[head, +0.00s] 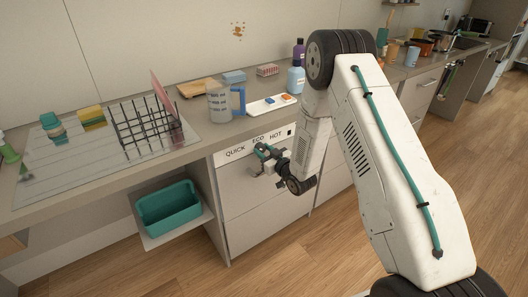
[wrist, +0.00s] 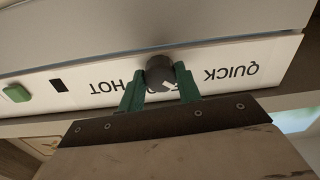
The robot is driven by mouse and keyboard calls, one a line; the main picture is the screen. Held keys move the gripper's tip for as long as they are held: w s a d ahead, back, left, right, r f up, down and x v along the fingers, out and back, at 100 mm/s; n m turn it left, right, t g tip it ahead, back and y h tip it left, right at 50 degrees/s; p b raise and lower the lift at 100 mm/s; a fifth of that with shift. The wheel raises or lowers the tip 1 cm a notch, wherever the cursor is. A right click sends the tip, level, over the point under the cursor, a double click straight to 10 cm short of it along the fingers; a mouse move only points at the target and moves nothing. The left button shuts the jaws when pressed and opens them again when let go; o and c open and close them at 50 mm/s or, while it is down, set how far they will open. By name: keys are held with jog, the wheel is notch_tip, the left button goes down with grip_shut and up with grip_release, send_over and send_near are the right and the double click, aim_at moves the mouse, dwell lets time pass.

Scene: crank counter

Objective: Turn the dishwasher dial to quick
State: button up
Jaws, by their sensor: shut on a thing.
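The dishwasher dial (wrist: 160,71) is a dark round knob on the white control panel, between my gripper's two green fingers in the wrist view. A pale mark shows on its lower right side, the side of the QUICK label (wrist: 231,73). The panel appears upside down there, with HOT (wrist: 104,87) at left and ECO partly covered by a finger. My gripper (wrist: 160,78) is shut on the dial. In the head view my gripper (head: 265,155) is at the dishwasher front (head: 262,206), below the labels, and hides the dial.
A teal bin (head: 170,209) sits on a pulled-out shelf left of the dishwasher. The counter above holds a wire dish rack (head: 150,130), a measuring jug (head: 220,104) and a white tray (head: 263,107). A green button (wrist: 16,93) is at the panel's end. Wooden floor in front is clear.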

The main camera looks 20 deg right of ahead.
jog(key=o, duration=1)
jog(key=shift+s, duration=0.1)
jog(key=v, duration=0.7)
jog(key=shift+s, duration=0.3)
jog(key=shift+d, duration=0.15)
